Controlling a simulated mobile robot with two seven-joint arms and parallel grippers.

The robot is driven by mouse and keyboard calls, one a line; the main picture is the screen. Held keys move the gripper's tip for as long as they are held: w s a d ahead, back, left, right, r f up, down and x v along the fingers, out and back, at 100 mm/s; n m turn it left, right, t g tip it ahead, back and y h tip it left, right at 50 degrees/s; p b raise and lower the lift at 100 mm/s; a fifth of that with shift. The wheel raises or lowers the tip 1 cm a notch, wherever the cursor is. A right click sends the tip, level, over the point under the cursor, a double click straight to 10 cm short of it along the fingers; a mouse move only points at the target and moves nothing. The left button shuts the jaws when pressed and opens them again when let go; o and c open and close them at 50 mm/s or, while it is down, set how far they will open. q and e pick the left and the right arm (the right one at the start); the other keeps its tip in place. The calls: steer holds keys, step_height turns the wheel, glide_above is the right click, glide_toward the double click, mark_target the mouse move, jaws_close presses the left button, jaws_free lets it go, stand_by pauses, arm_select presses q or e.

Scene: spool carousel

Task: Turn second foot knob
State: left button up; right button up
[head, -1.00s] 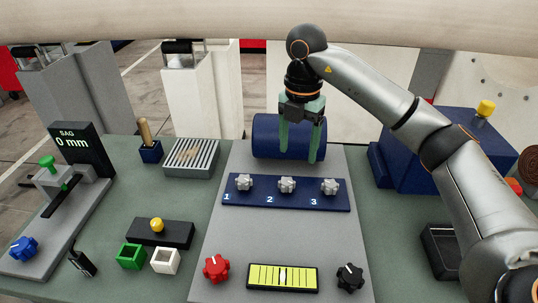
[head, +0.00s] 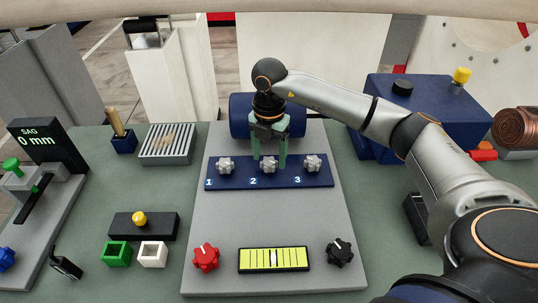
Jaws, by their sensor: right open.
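A dark blue strip (head: 236,180) on the grey plate carries three grey lobed knobs, with white labels 1, 2 and 3. The knob by label 2 (head: 269,167) is the middle one; the knob by label 1 (head: 225,166) is to its left and the knob by label 3 (head: 313,163) to its right. My right gripper (head: 269,160) points down at the middle knob with its green fingers apart, one to each side of it. I cannot tell whether the fingers touch the knob. My left gripper is out of view.
A blue cylinder (head: 240,113) lies just behind the strip. In front are a red knob (head: 206,257), a yellow level gauge (head: 273,259) and a black knob (head: 340,252). A display (head: 40,143) at the left reads SAG 0 mm. A blue box (head: 385,110) stands at the right.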

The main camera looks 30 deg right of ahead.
steer(key=shift+f, duration=0.5)
jaws_close()
stand_by(0.3)
